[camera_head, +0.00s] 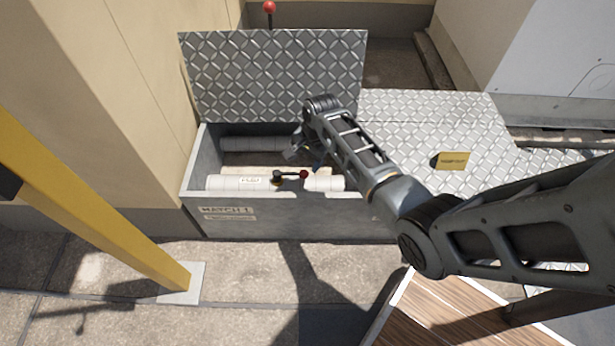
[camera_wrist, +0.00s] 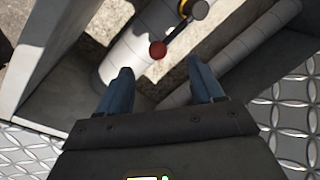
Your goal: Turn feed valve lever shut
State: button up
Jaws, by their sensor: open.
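The feed valve lever (camera_head: 290,175) is a short dark bar with a red ball at its right end. It sits on a white lagged pipe (camera_head: 228,183) inside the open pit box (camera_head: 285,213), and lies roughly along the pipe in the head view. In the wrist view the lever's red ball (camera_wrist: 158,49) shows just beyond and between my fingertips, with the dark bar (camera_wrist: 181,37) running up to a yellow and grey hub (camera_wrist: 192,9). My gripper (camera_wrist: 160,80) is open and empty, above the box. In the head view my wrist partly hides the fingers.
The chequer-plate lid (camera_head: 275,75) stands open behind the box. A second pipe (camera_head: 250,143) runs at the back inside. A chequer-plate deck (camera_head: 420,115) with a yellow tag (camera_head: 452,161) lies right. A yellow post (camera_head: 95,205) stands left. Another red knob (camera_head: 269,7) is behind the lid.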

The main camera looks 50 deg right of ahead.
aim_at(304, 171)
jog(key=shift+d+f, duration=0.25)
jog(key=shift+d, duration=0.15)
jog(key=shift+d+f, duration=0.1)
jog(key=shift+f, duration=0.15)
jog(key=b+x, duration=0.4)
jog(key=x, duration=0.3)
jog(key=shift+f+b, duration=0.1)
jog(key=shift+b, duration=0.2)
grip_shut()
